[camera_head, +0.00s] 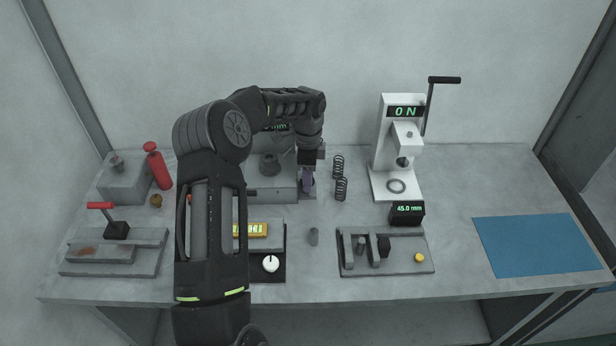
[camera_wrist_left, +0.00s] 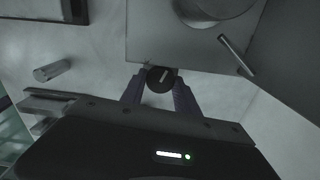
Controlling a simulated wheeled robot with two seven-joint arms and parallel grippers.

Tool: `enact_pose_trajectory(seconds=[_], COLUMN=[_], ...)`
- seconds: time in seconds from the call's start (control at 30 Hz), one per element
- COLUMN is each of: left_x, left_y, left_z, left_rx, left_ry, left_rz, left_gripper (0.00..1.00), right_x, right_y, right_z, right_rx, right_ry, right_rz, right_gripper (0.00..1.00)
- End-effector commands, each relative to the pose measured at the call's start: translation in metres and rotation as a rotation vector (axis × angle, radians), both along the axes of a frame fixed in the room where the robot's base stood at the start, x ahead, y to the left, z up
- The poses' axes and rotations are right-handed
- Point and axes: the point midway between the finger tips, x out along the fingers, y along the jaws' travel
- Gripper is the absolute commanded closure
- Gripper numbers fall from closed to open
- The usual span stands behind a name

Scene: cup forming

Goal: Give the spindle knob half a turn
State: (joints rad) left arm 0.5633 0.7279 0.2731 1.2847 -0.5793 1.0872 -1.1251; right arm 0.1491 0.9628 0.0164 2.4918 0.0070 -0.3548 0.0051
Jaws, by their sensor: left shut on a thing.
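The spindle knob (camera_wrist_left: 160,79) is a small round black knob with a pale line across it, at the edge of a grey block in the left wrist view. My left gripper (camera_wrist_left: 160,92) is shut on it, with one purple-grey finger on each side. In the head view my left gripper (camera_head: 308,181) reaches down at the right end of the grey machine (camera_head: 270,196), and the knob is hidden behind it. My right gripper is not in view.
Two dark springs (camera_head: 340,188) stand just right of my left gripper. A white press (camera_head: 381,135) with a lever stands further right. A blue mat (camera_head: 540,245) lies at right.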

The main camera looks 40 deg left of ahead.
Motion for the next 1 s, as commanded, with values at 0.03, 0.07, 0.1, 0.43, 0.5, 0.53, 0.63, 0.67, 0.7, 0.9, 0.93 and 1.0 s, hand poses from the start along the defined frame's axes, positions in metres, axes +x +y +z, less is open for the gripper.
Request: enact_pose_trajectory(seconds=[0.03,0.07,0.1,0.43,0.5,0.53,0.63,0.67,0.7,0.9,0.93,1.0], left_x=[0.000,0.000,0.000,0.000,0.000,0.000,0.001,0.001,0.001,0.001,0.001,0.001], left_y=[0.000,0.000,0.000,0.000,0.000,0.000,0.000,0.000,0.001,0.001,0.001,0.001], left_z=[0.000,0.000,0.000,0.000,0.000,-0.001,-0.003,-0.003,-0.003,0.000,0.000,0.001], left_rx=[0.000,0.000,0.000,0.001,0.001,0.001,0.002,0.003,0.003,0.001,0.001,0.000], left_ry=[0.000,0.000,0.000,-0.001,-0.001,0.000,-0.002,-0.003,-0.003,-0.003,-0.003,-0.002], left_rz=[0.000,0.000,0.000,0.000,0.010,0.022,0.111,0.148,0.203,0.398,0.405,0.409], left_gripper=[0.73,0.76,0.79,1.00,1.00,1.00,1.00,1.00,1.00,1.00,1.00,1.00], right_x=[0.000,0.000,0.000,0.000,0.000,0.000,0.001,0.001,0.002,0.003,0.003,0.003], right_y=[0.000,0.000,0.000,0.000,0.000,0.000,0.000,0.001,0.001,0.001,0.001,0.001], right_z=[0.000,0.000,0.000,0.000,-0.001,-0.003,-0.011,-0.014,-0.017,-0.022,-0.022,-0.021], right_rx=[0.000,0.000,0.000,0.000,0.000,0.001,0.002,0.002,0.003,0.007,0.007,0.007], right_ry=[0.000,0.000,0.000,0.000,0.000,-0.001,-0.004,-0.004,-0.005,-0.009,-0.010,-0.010], right_rz=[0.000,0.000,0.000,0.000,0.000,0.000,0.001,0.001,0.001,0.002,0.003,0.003], right_gripper=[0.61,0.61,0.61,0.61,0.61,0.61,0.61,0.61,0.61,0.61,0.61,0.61])
